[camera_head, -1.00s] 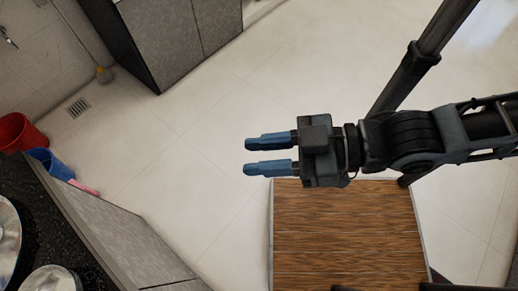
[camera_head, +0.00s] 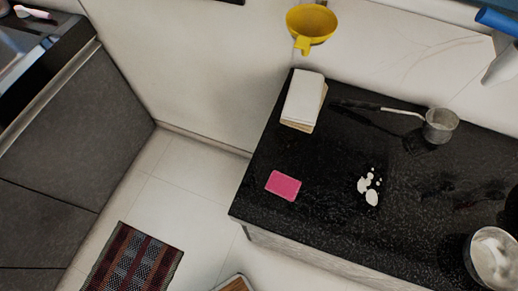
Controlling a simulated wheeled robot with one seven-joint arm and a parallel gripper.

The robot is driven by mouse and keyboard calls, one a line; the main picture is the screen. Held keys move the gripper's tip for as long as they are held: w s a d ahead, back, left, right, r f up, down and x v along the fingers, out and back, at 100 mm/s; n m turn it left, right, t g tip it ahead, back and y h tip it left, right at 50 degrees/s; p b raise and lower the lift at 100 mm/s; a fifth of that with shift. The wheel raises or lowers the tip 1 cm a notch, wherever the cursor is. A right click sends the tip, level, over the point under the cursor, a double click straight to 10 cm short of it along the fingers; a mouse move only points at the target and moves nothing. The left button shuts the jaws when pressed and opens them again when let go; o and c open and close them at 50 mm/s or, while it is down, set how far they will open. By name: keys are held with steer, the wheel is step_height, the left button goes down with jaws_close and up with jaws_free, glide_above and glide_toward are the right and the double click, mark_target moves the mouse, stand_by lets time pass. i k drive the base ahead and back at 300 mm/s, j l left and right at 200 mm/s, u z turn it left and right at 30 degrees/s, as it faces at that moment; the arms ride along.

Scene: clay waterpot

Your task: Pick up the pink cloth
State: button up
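A small flat pink rectangle, which looks like the pink cloth (camera_head: 283,185), lies on the black speckled countertop (camera_head: 320,215) near its left front corner. It lies flat and nothing covers it. My gripper is not in the current view, so its state and its distance from the cloth cannot be seen.
Spilled white stuff (camera_head: 369,188) lies right of the cloth. A white block-like stack (camera_head: 303,99) and a long-handled metal pot (camera_head: 439,126) stand behind. A metal bowl (camera_head: 493,256) is at lower right. A yellow funnel-like thing (camera_head: 311,24) is above the counter. A striped mat (camera_head: 133,260) lies on the floor.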

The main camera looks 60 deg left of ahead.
mark_target(283, 186)
steer(key=u, duration=1.1)
steer(key=k+l+u, duration=0.1)
steer(key=u, duration=0.2)
steer(key=k+l+u, duration=0.1)
steer(key=u, duration=0.25)
